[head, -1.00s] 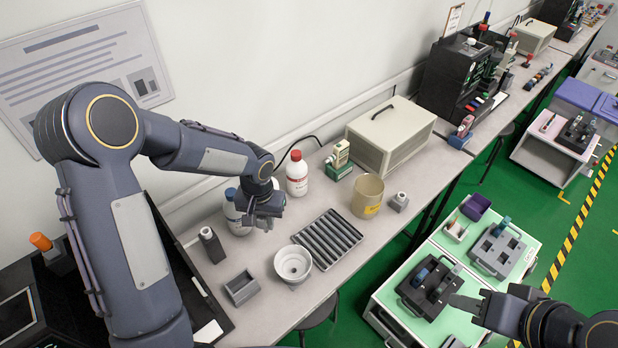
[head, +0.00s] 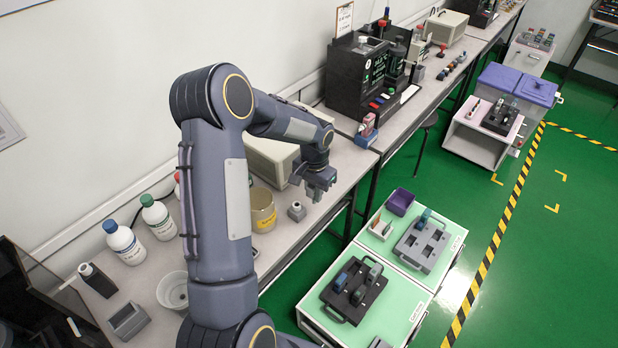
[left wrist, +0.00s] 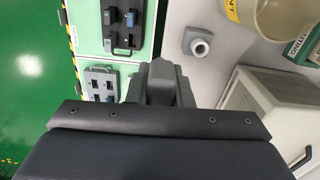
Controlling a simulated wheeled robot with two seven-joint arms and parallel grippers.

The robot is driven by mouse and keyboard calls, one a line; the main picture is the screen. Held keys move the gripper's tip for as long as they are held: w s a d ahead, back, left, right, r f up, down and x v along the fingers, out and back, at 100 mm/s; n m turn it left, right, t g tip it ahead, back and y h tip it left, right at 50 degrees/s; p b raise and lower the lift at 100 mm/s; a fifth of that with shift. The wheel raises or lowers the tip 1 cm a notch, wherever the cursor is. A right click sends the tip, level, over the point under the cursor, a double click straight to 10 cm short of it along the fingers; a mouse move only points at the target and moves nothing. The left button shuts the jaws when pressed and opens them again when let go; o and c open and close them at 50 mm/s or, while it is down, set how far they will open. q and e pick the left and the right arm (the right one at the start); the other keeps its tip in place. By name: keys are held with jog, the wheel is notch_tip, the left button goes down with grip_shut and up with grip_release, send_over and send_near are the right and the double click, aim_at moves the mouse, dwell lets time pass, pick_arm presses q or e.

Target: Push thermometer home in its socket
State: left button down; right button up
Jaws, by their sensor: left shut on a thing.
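My left gripper (head: 318,188) hangs above the right edge of the grey bench in the head view, pointing down. Its grey fingers (left wrist: 160,88) also show in the left wrist view. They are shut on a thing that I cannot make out. A grey slotted tray (head: 408,247) on a green cart top holds an upright device with a blue part (head: 423,218); other slots look empty. Nearer, a black tray (head: 375,291) holds blue and dark handheld devices. I cannot tell which device is the thermometer. My right gripper is out of view.
A purple bin (head: 400,202) stands behind the slotted tray. Green floor is free right of the carts.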

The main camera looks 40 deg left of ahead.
pick_arm(q)
jog(key=a, duration=0.6)
jog(key=shift+w+a+m, duration=0.3)
jog(key=shift+a, duration=0.05)
jog(key=shift+f+b, duration=1.95)
jog(key=shift+f, duration=0.35)
jog(key=shift+f+b, duration=1.65)
jog(key=shift+f, duration=0.15)
